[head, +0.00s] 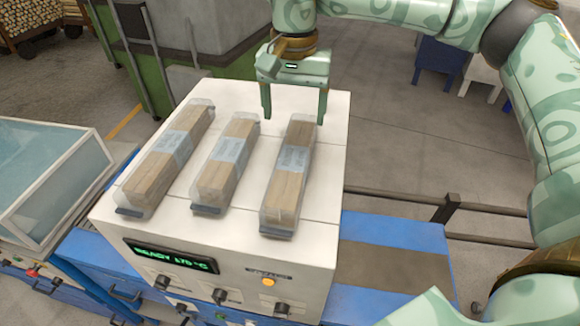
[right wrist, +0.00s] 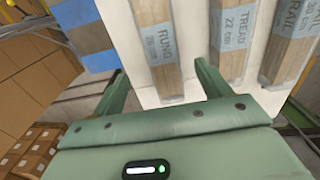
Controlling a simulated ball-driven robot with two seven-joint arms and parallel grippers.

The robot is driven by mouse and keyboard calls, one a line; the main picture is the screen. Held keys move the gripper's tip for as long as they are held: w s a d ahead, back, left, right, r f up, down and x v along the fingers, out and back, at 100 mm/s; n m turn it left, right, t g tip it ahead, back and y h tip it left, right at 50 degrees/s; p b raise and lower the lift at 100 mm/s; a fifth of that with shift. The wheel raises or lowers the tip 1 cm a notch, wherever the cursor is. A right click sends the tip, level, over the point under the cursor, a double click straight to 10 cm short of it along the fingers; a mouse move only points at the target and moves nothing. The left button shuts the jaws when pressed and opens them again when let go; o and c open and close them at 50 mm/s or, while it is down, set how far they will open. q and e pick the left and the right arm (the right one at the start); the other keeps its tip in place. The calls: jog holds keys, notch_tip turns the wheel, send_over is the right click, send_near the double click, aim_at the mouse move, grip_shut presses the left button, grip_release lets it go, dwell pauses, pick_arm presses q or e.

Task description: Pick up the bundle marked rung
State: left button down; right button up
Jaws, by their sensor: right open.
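Three wrapped wood bundles lie side by side on a white machine top. The bundle marked RUNG (right wrist: 160,42) shows in the right wrist view, its end between my finger lines; it appears to be the rightmost bundle in the head view (head: 284,192). The TREAD bundle (right wrist: 236,38) lies beside it, the middle one in the head view (head: 225,172). The RAIL bundle (right wrist: 287,55) is the leftmost in the head view (head: 160,170). My right gripper (head: 294,119) is open and empty near the far end of the rung bundle. My left gripper is not in view.
The white machine (head: 225,245) has a green READY display (head: 170,257) and knobs on its front. A clear-topped case (head: 50,180) stands at left, a green and grey cabinet (head: 190,50) behind. A blue-edged surface (head: 395,245) lies at right.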

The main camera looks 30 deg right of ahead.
aim_at(293, 158)
jog(key=f, duration=0.7)
jog(key=shift+s+d+f+p, duration=0.1)
jog(key=shift+s+f+p, duration=0.1)
jog(key=shift+p, duration=0.2)
jog(key=shift+f, duration=0.6)
notch_tip(293, 158, down, 4)
jog(key=shift+w+r+p, duration=0.1)
jog(key=shift+w+p, duration=0.05)
jog(key=shift+p, duration=0.8)
jog(key=shift+f, duration=0.55)
jog(key=c, duration=1.1)
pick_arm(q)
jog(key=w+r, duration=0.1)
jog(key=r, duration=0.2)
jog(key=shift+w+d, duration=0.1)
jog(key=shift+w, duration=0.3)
pick_arm(e)
jog(key=shift+c, duration=1.4)
jog(key=shift+r, duration=0.1)
